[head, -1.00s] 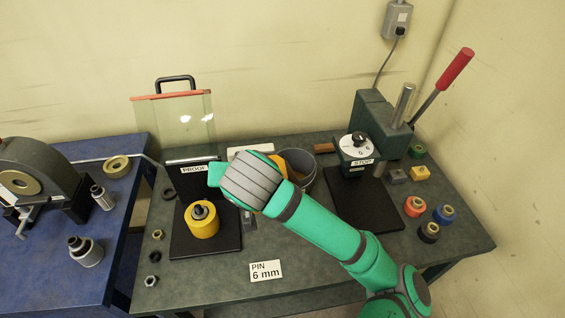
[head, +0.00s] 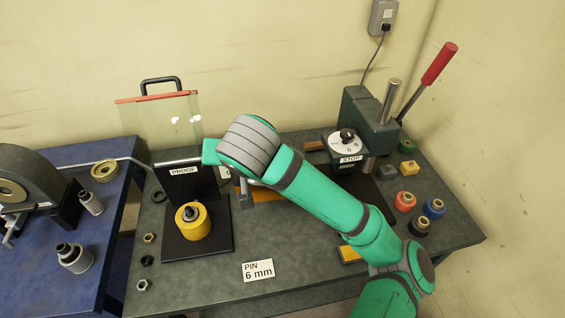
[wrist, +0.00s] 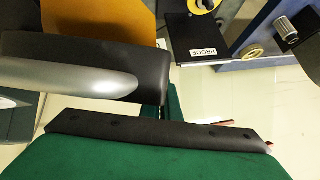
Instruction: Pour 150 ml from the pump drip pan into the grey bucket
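The grey bucket does not show in the head view; my arm covers the place where it was. An orange-yellow piece (head: 268,194) shows under my forearm, and a yellow piece (head: 349,254) shows at the arm's lower edge; I cannot tell whether either is the drip pan. My gripper (head: 245,191) is mostly hidden behind my wrist. In the wrist view, an orange surface (wrist: 98,20) lies beyond a dark grey body (wrist: 110,56) with a silvery curved part. I cannot tell how the gripper's fingers stand or whether they hold anything.
A PROOF stand (head: 184,172) with a yellow cylinder (head: 193,221) is left of my wrist. A clear guard (head: 160,125) stands behind. The lever press (head: 368,122) and coloured parts (head: 405,201) are at right.

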